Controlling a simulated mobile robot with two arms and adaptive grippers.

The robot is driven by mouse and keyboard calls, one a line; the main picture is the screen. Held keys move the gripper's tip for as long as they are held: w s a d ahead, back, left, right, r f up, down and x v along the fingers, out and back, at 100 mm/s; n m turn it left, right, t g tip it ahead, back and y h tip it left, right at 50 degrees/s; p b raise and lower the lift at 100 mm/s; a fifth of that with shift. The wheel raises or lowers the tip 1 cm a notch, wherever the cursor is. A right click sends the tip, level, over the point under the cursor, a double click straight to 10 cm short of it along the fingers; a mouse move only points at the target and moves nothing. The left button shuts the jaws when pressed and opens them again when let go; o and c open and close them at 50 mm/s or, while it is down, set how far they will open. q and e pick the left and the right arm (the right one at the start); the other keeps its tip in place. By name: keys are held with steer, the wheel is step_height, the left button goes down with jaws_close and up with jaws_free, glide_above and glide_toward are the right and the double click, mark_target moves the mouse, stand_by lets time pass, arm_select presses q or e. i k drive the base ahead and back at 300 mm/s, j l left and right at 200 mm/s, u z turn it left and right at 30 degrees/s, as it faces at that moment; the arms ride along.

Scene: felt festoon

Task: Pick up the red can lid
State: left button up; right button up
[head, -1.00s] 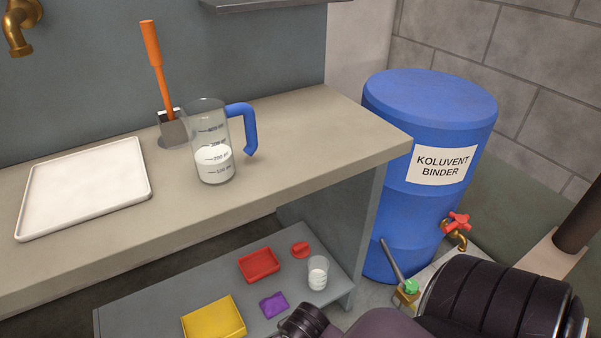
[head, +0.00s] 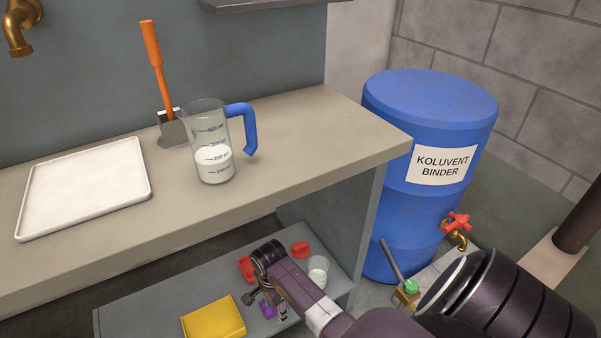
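The red can lid (head: 300,249) is a small red round piece lying on the low grey shelf under the bench. It sits behind a small clear cup (head: 317,270). My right gripper (head: 266,305) reaches in over the low shelf from the lower right and points down. My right wrist covers most of a red tray (head: 245,267). My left gripper is out of view.
A yellow tray (head: 214,320) lies on the low shelf (head: 150,305) at the front. The bench top (head: 290,135) overhangs the shelf and holds a measuring jug (head: 212,145) and a white tray (head: 85,188). A blue drum (head: 425,210) with a red-handled tap stands to the right.

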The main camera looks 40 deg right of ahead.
mark_target(299, 250)
steer(key=i+l, duration=0.15)
steer(key=l, duration=0.15)
steer(key=i+l, duration=0.1)
steer(key=l, duration=0.25)
steer(key=i+l, duration=0.15)
steer(key=l, duration=0.15)
steer(key=i+l, duration=0.1)
steer(key=l, duration=0.25)
